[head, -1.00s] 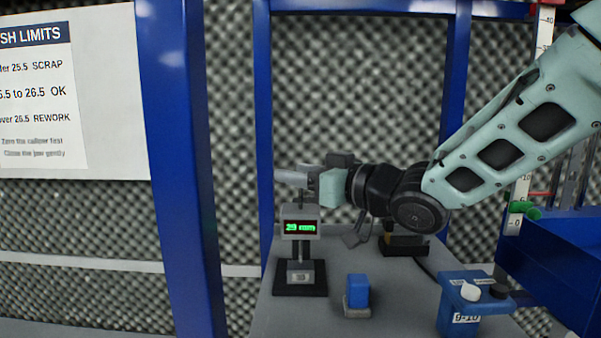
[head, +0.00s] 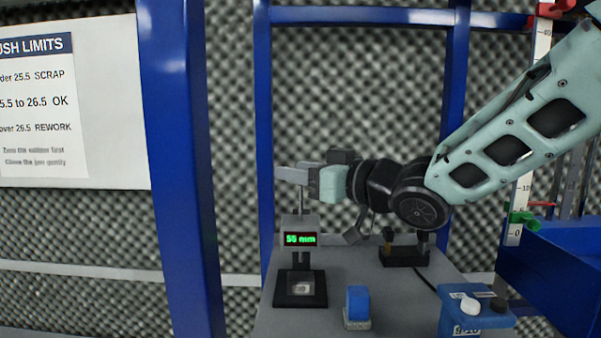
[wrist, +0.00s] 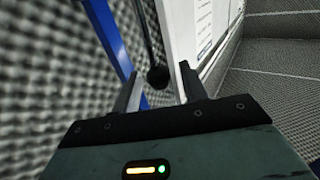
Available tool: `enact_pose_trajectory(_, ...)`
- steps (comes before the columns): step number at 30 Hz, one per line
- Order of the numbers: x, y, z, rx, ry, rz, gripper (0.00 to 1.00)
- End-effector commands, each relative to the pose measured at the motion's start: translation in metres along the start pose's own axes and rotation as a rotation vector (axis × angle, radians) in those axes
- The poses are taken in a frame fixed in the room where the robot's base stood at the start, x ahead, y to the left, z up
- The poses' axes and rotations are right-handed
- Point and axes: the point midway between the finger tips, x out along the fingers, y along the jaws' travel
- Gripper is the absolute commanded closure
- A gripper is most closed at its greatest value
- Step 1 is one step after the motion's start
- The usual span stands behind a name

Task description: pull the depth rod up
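The depth gauge (head: 300,262) stands on a dark base at the left of the bench. Its display (head: 300,239) reads about 55 mm in green. The thin depth rod (head: 300,203) rises upright from its head to my gripper (head: 291,174), level above the gauge. In the wrist view my gripper (wrist: 159,68) has its two fingers spread. A dark round knob (wrist: 158,77) with a thin shaft shows between the fingertips, with a gap on each side. I see no finger touching the knob. The rod's top is hidden by the gripper in the head view.
A blue box with knobs (head: 474,312) is at the front right, and a black stand (head: 404,254) behind. A blue post (head: 185,170) rises left of the bench; a blue bin (head: 560,255) stands right.

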Motion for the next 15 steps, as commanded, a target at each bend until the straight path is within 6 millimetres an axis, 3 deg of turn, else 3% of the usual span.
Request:
enact_pose_trajectory(8, -0.005, 0.000, 0.000, 0.000, 0.001, 0.001, 0.57)
enact_pose_trajectory(15, -0.047, 0.001, -0.001, -0.002, 0.001, 0.003, 0.57)
